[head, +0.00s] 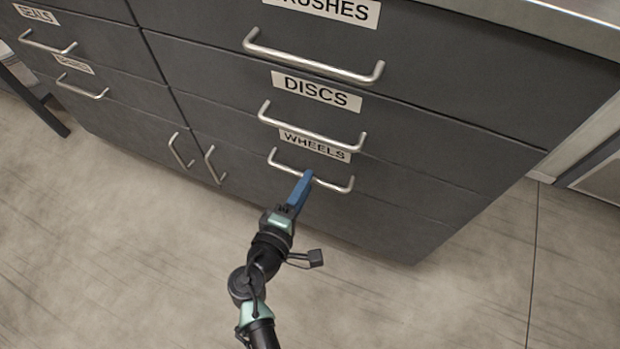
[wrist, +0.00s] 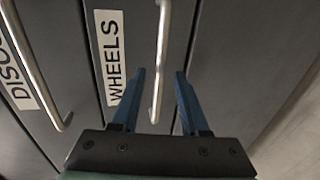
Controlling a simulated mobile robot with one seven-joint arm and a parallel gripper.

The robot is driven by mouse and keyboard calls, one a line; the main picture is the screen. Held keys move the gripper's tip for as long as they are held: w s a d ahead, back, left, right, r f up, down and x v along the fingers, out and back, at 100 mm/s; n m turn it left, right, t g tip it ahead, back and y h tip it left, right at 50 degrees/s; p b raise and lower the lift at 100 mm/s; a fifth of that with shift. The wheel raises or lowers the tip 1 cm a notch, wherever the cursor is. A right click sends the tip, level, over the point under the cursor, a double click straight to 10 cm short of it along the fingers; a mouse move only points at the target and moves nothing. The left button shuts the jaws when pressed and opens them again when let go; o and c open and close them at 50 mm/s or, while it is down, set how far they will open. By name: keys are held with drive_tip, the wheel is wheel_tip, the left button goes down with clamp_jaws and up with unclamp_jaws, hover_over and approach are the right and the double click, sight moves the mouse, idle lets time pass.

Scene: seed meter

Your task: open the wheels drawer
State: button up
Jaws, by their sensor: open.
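The wheels drawer (head: 375,165) is a dark grey front with a white "WHEELS" label (head: 315,145) and a metal bar handle (head: 335,184). It looks shut, flush with its neighbours. My gripper (head: 308,175) has blue fingers that reach the middle of this handle in the head view. In the wrist view the open fingers (wrist: 160,75) stand on either side of the handle bar (wrist: 162,50), with a gap to each side. The label also shows in the wrist view (wrist: 112,58), left of the handle. The handle's middle is partly hidden by the fingers in the head view.
The discs drawer handle (head: 310,128) is close above, and the brushes handle (head: 313,62) is higher up. Cupboard door handles (head: 212,165) and further drawers are to the left. The floor (head: 450,300) in front is clear.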

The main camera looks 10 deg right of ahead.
drive_tip(key=shift+b+x, duration=0.3)
drive_tip(key=shift+x, duration=1.25)
drive_tip(key=shift+c, duration=0.2)
clamp_jaws()
